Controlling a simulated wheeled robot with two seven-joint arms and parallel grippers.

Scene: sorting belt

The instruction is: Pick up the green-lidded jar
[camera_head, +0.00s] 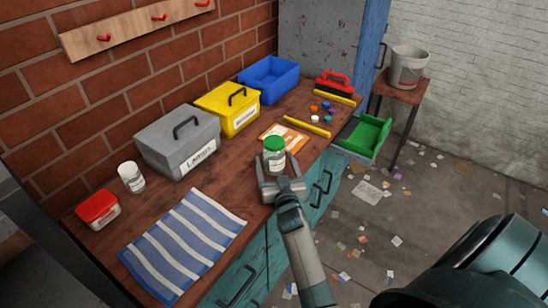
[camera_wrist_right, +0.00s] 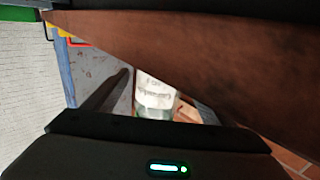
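The green-lidded jar (camera_head: 274,161) stands upright on the wooden workbench (camera_head: 240,172), near its front edge. It is clear glass with a pale label. My right gripper (camera_head: 277,181) reaches in from the front, low over the bench. Its fingers are apart, one on each side of the jar. In the right wrist view the labelled side of the jar (camera_wrist_right: 155,94) shows between the two dark fingers (camera_wrist_right: 154,98), with gaps beside it. My left gripper is not in view.
A white-lidded jar (camera_head: 131,177), a red-lidded box (camera_head: 98,209) and a striped cloth (camera_head: 184,246) lie left. Grey (camera_head: 165,155), yellow (camera_head: 225,123) and blue (camera_head: 268,84) bins line the wall. An orange-and-white packet (camera_head: 291,137) and a yellow bar (camera_head: 307,126) lie close behind the jar.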

